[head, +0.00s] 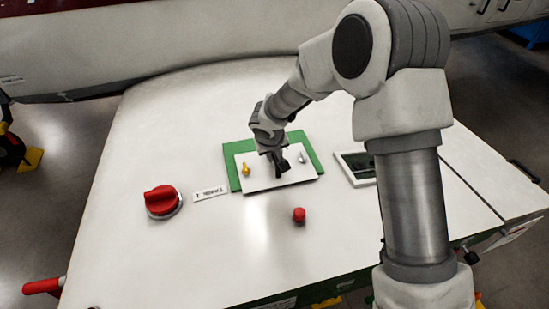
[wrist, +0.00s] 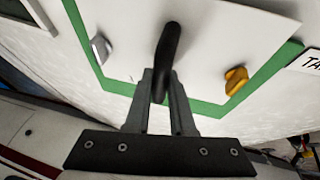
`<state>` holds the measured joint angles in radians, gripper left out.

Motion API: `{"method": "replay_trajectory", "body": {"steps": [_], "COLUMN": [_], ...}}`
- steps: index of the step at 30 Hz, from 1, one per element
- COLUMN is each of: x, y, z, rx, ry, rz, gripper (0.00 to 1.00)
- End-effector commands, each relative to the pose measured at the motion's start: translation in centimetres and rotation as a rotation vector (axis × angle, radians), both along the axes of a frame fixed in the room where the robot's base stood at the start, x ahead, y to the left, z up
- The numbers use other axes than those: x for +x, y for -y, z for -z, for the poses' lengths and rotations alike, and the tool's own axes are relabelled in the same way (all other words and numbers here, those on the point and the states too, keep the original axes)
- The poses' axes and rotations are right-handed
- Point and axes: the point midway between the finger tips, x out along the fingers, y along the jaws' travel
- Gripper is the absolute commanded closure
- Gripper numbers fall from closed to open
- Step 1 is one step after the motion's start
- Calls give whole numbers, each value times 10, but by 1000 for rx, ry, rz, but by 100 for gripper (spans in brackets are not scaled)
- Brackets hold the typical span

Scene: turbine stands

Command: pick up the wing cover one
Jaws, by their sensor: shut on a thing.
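The wing cover is a white rectangular plate (head: 258,183) with a black handle in its middle. It also shows in the wrist view (wrist: 215,32), where the black handle (wrist: 170,42) rises between my fingers. A silver knob (head: 302,157) and a yellow knob (head: 246,169) sit near its two sides. My gripper (head: 275,158) is over the middle of the plate and is shut on the handle; it also shows in the wrist view (wrist: 164,88). Green (head: 238,148) shows around and under the plate. I cannot tell whether the plate is raised off it.
A red rotary knob (head: 162,201) and a small white label (head: 210,194) are left of the plate. A small red knob (head: 299,215) stands in front of it. A white-framed panel (head: 352,170) lies to the right. The left part of the white surface (head: 150,130) is clear.

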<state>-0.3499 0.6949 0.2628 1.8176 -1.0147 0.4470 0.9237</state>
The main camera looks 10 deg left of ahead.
Motion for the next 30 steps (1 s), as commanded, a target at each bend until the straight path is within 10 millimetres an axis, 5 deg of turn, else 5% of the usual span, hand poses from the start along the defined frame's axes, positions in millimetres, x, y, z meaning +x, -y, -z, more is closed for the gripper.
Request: {"method": "replay_trajectory", "body": {"steps": [7, 21, 30], "x": [2, -20, -27], "y": [-1, 82, 109], "z": [-39, -87, -103], "rx": [5, 2, 0], "ry": [7, 4, 2], "rz": [1, 4, 1], "gripper": [100, 100, 100]}}
